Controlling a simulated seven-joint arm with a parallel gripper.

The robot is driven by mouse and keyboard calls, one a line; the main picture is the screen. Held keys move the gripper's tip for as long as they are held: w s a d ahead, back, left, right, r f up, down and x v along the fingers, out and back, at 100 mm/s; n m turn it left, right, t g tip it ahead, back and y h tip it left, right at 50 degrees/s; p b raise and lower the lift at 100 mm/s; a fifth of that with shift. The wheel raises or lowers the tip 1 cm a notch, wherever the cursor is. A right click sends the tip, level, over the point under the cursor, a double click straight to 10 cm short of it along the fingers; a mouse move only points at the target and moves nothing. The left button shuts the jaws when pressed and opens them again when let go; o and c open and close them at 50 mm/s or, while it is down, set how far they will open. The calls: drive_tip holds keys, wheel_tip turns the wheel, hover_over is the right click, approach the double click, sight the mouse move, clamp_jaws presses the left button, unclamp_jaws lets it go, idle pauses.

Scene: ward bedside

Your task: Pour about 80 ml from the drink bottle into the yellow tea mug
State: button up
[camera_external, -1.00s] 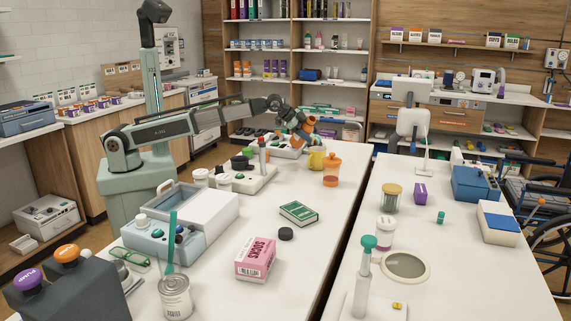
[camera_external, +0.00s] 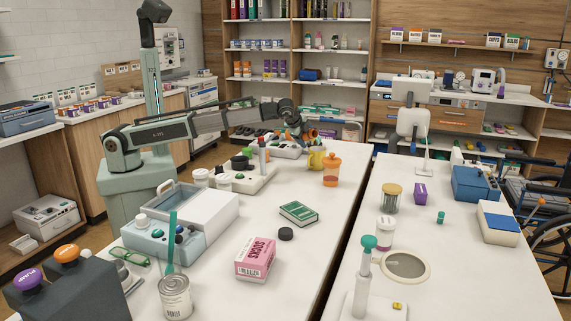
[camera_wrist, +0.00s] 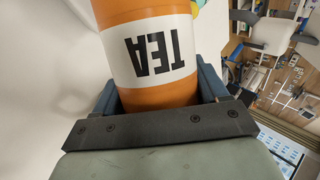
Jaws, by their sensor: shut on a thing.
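The drink bottle, orange with a white band reading TEA, fills the top of the wrist view (camera_wrist: 160,45). My gripper (camera_wrist: 165,95) is shut around it. In the external view my gripper (camera_external: 303,132) is at the far end of the long table, with a small orange part of the bottle (camera_external: 314,135) showing beside it. The yellow tea mug (camera_external: 317,159) stands upright on the table just below the bottle in the picture. The bottle's mouth, its exact tilt and any liquid stream are not clear. The mug's inside is hidden.
A pale tray with a red-topped bottle (camera_external: 245,180) lies nearer. A green box (camera_external: 299,213) and a pink SOCKS box (camera_external: 256,259) lie on the table. A gap separates the right table.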

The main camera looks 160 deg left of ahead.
drive_tip(key=shift+w+a+f+g, duration=0.1)
drive_tip(key=shift+w+g, duration=0.15)
drive_tip(key=shift+g, duration=0.15)
drive_tip(key=shift+f+m+g, duration=0.15)
drive_tip(key=shift+m+g, duration=0.35)
drive_tip(key=shift+g, duration=0.2)
idle(0.4)
drive_tip(key=shift+s, duration=0.3)
drive_tip(key=shift+s+r+g, duration=0.2)
drive_tip(key=shift+g, duration=0.1)
drive_tip(key=shift+s+r+m+g, duration=0.1)
drive_tip(key=shift+r+m+g, duration=0.15)
drive_tip(key=shift+m+g, duration=0.05)
idle(1.7)
